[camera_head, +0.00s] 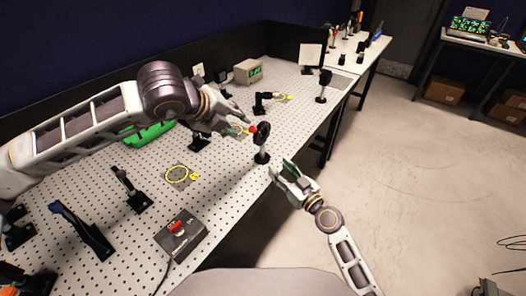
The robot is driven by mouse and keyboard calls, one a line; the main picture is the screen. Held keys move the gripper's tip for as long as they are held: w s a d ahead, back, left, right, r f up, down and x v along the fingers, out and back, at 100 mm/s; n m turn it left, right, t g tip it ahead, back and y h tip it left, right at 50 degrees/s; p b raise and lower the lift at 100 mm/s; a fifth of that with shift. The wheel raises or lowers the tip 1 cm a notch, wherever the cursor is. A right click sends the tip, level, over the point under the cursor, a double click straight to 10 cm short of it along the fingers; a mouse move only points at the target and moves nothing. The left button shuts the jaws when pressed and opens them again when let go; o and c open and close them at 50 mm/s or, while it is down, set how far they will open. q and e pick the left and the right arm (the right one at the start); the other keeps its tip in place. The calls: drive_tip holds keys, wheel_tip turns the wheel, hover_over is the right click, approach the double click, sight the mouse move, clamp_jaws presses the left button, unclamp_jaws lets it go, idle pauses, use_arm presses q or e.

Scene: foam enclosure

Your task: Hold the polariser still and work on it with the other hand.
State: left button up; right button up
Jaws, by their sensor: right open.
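The polariser (264,132) looks like a dark round mount on a short metal post with a black base, standing upright near the right edge of the perforated table. A small red part shows on its left side. My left gripper (247,128) reaches in from the left, with its fingertips at that red part. I cannot tell whether they touch it or are closed on it. My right gripper (280,172) is open and empty, below and right of the polariser, beside the table's edge and apart from the post.
The perforated table (225,205) holds a yellow cable loop (177,175), a box with a red switch (180,236), several black mounts on the left, another mount (268,101) behind the polariser and a display box (248,71). Open floor (420,190) lies to the right.

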sight(262, 150)
drive_tip(key=shift+x, duration=5.8)
drive_tip(key=shift+c, duration=0.4)
clamp_jaws()
